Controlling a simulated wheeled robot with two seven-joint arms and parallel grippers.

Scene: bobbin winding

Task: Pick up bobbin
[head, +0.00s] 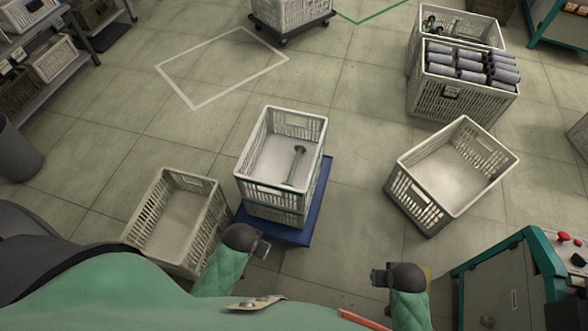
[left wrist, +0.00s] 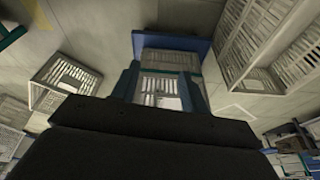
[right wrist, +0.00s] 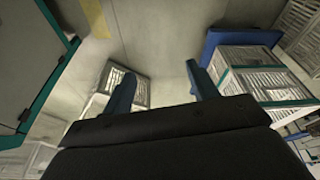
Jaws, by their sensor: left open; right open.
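One green bobbin (head: 296,163) lies in the white crate (head: 256,186) on the blue dolly (head: 318,205) in the middle of the head view. Its round flange is toward the far end of the crate. My left gripper (head: 262,249) is just in front of the dolly's near edge, outside the crate, open and empty. The blue fingers of my left gripper (left wrist: 158,82) show apart in the left wrist view. My right gripper (head: 378,278) is to the right of the dolly, also open and empty. Its fingers (right wrist: 160,88) are spread in the right wrist view.
Empty-looking white crates stand at left (head: 150,207) and right (head: 402,181). Crates at the back right hold grey rolls (head: 470,64) and green bobbins (head: 440,25). A teal-framed machine (head: 510,270) stands at the near right. Open floor lies behind the middle crate.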

